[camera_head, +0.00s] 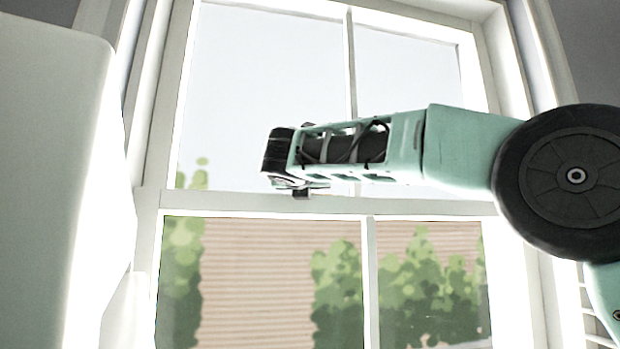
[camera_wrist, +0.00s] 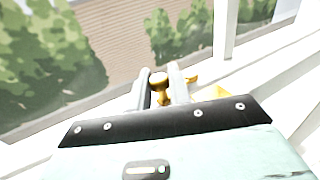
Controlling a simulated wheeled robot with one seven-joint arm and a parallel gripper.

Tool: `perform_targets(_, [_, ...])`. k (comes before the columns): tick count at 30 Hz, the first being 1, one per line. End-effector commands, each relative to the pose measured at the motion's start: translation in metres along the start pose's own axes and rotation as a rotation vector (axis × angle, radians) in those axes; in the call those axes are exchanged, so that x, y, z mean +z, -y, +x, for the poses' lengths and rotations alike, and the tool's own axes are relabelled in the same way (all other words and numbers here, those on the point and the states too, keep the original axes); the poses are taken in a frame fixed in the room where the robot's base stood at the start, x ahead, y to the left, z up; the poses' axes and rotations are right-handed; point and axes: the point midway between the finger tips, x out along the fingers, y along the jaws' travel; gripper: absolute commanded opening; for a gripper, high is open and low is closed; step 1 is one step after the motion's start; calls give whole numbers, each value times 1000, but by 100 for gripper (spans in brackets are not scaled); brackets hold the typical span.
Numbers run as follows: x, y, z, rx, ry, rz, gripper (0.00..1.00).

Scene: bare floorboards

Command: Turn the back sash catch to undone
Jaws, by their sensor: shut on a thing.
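The brass sash catch (camera_wrist: 159,90) is in the wrist view, on the white meeting rail of the window. My gripper (camera_wrist: 163,80) is shut on it, with one grey finger on each side of its rounded knob. More brass shows just right of the right finger; I cannot tell how it joins the gripped part. In the head view my gripper (camera_head: 302,191) is at the meeting rail (camera_head: 250,203), left of the middle upright bar. The catch itself is not discernible there, and its exact turn angle cannot be told.
The window frame (camera_head: 150,110) surrounds the panes, with foliage and a slatted wall outside. A large pale, blurred surface (camera_head: 50,180) fills the left of the head view. The glass lies close beyond my gripper.

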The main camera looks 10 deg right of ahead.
Motion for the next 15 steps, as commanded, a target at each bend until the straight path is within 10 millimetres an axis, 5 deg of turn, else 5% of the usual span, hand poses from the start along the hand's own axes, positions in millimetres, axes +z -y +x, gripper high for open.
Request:
perform_targets(14, [-1, 0, 1, -21, 1, -2, 0])
perform_targets(15, [-1, 0, 1, -20, 0, -2, 22])
